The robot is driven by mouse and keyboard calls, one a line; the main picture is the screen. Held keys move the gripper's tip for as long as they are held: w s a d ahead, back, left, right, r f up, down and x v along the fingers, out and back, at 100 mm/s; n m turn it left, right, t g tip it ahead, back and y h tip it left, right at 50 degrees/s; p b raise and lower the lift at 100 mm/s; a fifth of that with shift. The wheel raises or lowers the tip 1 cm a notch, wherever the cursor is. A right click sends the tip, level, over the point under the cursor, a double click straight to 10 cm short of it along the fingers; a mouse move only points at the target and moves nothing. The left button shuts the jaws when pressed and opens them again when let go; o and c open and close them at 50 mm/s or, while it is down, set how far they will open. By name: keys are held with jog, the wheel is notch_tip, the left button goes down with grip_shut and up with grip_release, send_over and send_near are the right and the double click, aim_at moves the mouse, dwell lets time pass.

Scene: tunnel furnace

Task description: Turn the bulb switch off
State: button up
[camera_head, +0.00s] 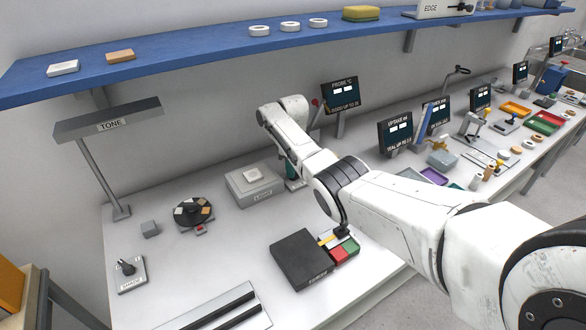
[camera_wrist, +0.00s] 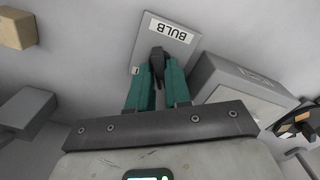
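The bulb switch is a light grey plate (camera_wrist: 181,56) labelled BULB at the top centre of the wrist view. A dark lever (camera_wrist: 157,56) stands on it. My gripper (camera_wrist: 159,75) has two teal fingers on either side of the lever's lower end, with a narrow gap between them. I cannot tell whether the fingers press on the lever. In the head view a bit of teal finger (camera_head: 292,170) shows below my white wrist, at the back of the bench.
A grey box (camera_head: 254,185) stands close left of my gripper in the head view. A round dark holder (camera_head: 193,212) and a SHADE knob (camera_head: 127,267) are farther left. A black box (camera_head: 301,257) is in front. A blue shelf (camera_head: 210,52) runs above.

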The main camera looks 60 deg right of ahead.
jog(key=o, duration=0.3)
jog(key=shift+o, duration=0.2)
notch_tip(320, 180, up, 11)
jog(key=shift+f+b, duration=0.15)
jog(key=shift+b, duration=0.15)
dwell(0.7)
